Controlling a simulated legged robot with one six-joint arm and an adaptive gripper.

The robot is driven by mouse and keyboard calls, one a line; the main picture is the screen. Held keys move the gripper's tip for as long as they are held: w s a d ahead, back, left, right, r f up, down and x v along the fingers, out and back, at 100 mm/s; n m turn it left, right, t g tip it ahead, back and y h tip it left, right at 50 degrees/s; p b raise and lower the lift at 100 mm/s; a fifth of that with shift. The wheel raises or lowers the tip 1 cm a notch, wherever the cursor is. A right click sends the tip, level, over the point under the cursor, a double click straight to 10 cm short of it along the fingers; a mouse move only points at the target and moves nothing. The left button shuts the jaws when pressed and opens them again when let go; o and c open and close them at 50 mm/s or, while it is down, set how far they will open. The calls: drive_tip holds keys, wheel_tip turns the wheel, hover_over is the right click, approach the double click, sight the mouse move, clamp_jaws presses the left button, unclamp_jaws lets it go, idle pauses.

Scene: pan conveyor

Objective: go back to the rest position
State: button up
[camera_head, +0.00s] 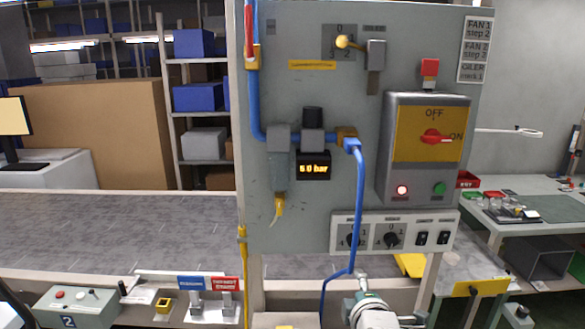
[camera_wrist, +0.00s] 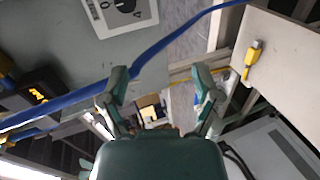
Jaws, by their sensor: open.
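My gripper (camera_wrist: 160,84) is open in the wrist view. Its two green fingers stand well apart, with nothing between them. In the head view my gripper and wrist (camera_head: 372,302) show at the bottom edge, below the grey control panel (camera_head: 300,225), partly cut off by the frame. A blue hose (camera_head: 358,210) hangs down from the panel just left of my gripper. It also runs across the wrist view (camera_wrist: 165,45), behind the left finger; I cannot tell whether they touch.
The panel carries a yellow switch box (camera_head: 428,133) with a red handle, a pressure display (camera_head: 313,166) reading about 5.0 bar, and a strip of knobs (camera_head: 395,234). A grey conveyor (camera_head: 110,225) lies behind. A green control box (camera_head: 70,307) stands lower left; a workbench (camera_head: 545,195) is at right.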

drive_tip(key=s+d+m+g, duration=0.2)
drive_tip(key=s+m+g, duration=0.6)
drive_tip(key=s+m, duration=0.9)
drive_tip(key=s, duration=0.4)
drive_tip(key=shift+d+r+g, duration=0.2)
drive_tip(key=shift+r+g, duration=0.05)
drive_tip(key=shift+g, duration=0.15)
idle(0.4)
